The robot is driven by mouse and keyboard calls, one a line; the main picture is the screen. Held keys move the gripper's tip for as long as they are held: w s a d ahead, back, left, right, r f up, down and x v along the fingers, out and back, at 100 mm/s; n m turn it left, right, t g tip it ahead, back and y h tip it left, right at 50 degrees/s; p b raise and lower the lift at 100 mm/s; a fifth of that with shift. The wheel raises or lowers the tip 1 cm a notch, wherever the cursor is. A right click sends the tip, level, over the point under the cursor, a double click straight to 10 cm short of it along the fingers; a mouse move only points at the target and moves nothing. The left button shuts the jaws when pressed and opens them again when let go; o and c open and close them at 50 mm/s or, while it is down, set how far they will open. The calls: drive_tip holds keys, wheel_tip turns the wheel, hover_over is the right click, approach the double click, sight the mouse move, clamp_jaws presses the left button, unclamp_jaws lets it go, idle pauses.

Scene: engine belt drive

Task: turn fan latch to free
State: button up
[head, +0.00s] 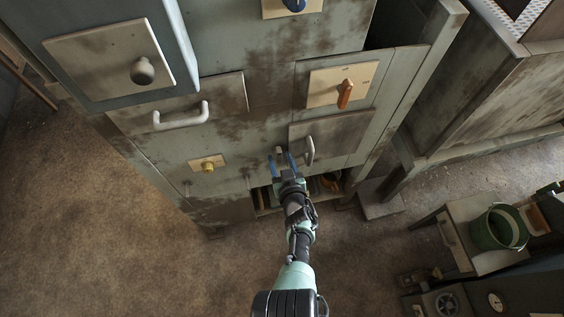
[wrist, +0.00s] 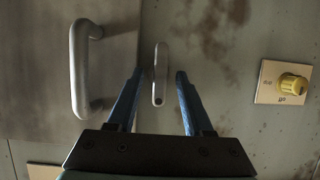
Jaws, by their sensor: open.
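A slim grey latch (wrist: 160,75) sits on the grey-green cabinet front in the wrist view, long side upright, with a dark pivot or screw at its lower end. It carries no readable label. In the head view only a small grey bit of the latch (head: 279,150) shows at my fingertips. My gripper (head: 281,157) is open, its two blue fingers pointing at the cabinet. In the wrist view my gripper (wrist: 159,74) has one finger on each side of the latch, with gaps on both sides. I cannot tell how deep the fingertips reach.
A grey bar handle (head: 310,151) on a panel is close beside my gripper; it stands left in the wrist view (wrist: 81,70). A yellow knob (head: 207,165) on a plate and an orange switch (head: 345,93) are nearby. An open compartment (head: 263,199) lies below.

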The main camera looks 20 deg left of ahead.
drive_tip(key=p+v, duration=1)
drive_tip(key=v, duration=0.3)
idle(0.6)
